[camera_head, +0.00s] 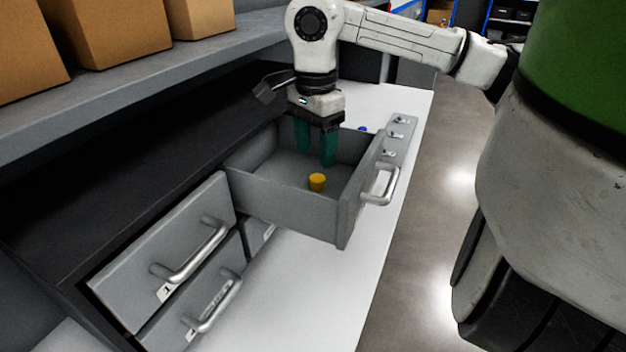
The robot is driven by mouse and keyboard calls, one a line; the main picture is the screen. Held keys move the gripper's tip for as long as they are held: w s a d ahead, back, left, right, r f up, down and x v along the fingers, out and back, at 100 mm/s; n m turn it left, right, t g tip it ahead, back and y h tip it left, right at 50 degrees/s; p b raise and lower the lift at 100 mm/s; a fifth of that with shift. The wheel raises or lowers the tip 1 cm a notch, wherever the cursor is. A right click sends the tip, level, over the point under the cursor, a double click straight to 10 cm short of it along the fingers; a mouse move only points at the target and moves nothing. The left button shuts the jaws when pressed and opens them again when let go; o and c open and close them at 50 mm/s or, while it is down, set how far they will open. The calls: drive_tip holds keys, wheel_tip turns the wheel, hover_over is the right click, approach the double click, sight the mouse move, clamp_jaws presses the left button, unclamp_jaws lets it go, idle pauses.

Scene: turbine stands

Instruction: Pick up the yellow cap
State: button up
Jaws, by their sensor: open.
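The yellow cap (317,182) is small and stands on the floor of an open grey drawer (288,207), close to the drawer's near wall. My gripper (315,158) points down into the drawer with its two green fingers apart and nothing between them. The fingers are above and behind the cap in this view, and the cap is not between them. The drawer is otherwise empty where I can see its floor; the fingers hide a part of its back.
The drawer walls stand around the cap. A closed drawer (165,260) with a metal handle is at the left. A white surface (310,295) lies below. A small blue thing (362,129) sits behind the open drawer. Cardboard boxes (110,30) stand on a shelf at upper left.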

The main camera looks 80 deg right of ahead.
sight(317, 177)
drive_tip(key=shift+s+a+f+p, duration=0.15)
drive_tip(key=shift+f+p, duration=0.4)
drive_tip(key=shift+f, duration=1)
drive_tip(key=shift+s+f+p, duration=0.1)
drive_tip(key=shift+f+p, duration=0.45)
drive_tip(key=shift+f, duration=1)
clamp_jaws()
